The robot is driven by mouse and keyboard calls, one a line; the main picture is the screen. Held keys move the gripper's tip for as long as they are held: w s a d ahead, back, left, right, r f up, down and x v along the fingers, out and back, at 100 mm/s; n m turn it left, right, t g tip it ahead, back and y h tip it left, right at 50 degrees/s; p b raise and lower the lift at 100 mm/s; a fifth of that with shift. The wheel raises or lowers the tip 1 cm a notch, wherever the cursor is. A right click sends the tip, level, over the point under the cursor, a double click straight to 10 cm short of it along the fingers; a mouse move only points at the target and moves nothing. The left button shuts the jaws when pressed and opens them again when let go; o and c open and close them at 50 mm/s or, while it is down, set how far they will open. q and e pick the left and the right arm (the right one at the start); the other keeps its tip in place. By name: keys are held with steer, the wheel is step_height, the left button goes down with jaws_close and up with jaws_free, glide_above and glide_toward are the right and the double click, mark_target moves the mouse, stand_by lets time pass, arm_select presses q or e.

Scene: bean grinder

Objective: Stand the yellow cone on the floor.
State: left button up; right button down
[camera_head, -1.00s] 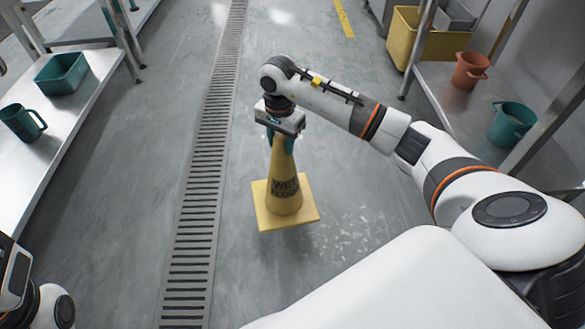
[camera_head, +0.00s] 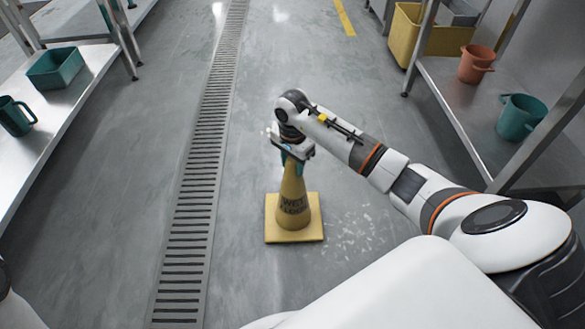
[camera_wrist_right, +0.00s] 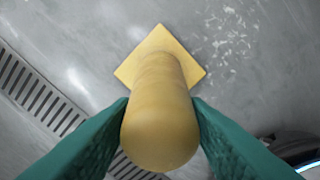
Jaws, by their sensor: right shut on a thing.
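The yellow cone (camera_head: 293,208) has a square base and dark lettering on its side. It is upright in the head view, right of the floor drain. My right gripper (camera_head: 292,158) is shut on the cone's top from above. In the right wrist view the teal fingers press on both sides of the cone (camera_wrist_right: 160,115), with its base beyond. I cannot tell for certain whether the base touches the floor. My left gripper is not in view; only a bit of white arm shows at the lower left.
A slotted drain (camera_head: 200,170) runs along the grey floor left of the cone. A left shelf holds a teal bin (camera_head: 57,68) and a teal mug (camera_head: 15,116). A right shelf holds an orange pot (camera_head: 475,64) and a teal pot (camera_head: 520,117). A yellow bin (camera_head: 430,38) stands behind.

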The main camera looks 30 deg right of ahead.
steer(key=shift+f, duration=0.1)
steer(key=c, duration=0.8)
jaws_free()
